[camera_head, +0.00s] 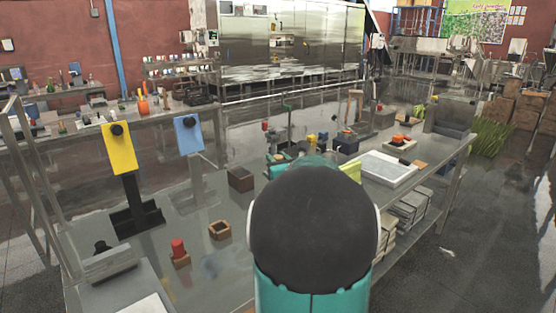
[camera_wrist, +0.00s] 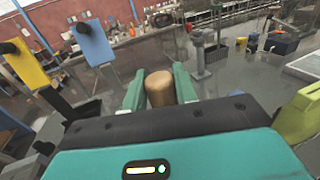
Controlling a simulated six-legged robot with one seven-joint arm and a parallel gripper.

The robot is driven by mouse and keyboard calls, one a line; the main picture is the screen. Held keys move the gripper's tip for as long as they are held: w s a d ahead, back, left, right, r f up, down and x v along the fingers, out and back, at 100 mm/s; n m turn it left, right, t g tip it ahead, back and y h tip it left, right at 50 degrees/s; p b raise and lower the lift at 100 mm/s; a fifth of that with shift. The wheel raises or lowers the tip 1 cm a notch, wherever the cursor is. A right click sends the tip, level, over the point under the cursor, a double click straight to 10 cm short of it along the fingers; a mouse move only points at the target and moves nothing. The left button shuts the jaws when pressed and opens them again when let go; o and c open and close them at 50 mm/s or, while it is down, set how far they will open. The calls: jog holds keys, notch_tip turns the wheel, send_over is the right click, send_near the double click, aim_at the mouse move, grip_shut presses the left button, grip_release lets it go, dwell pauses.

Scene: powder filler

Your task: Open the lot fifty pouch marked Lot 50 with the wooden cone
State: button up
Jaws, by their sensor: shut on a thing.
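My gripper (camera_wrist: 158,82) is shut on a tan wooden piece with a rounded end, likely the wooden cone (camera_wrist: 160,90), in the wrist view. In the head view my own dark arm link hides the gripper and the cone. No lot marking is readable.
A red piece on a wooden block (camera_head: 180,262), a small wooden box (camera_head: 220,231) and a dark brown box (camera_head: 240,179) stand on the metal table. A white tray (camera_head: 386,168) lies at the right. A yellow-green object (camera_wrist: 299,117) is close right of my gripper.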

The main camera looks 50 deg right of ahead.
jog(key=shift+r, duration=3)
jog(key=shift+s, duration=0.1)
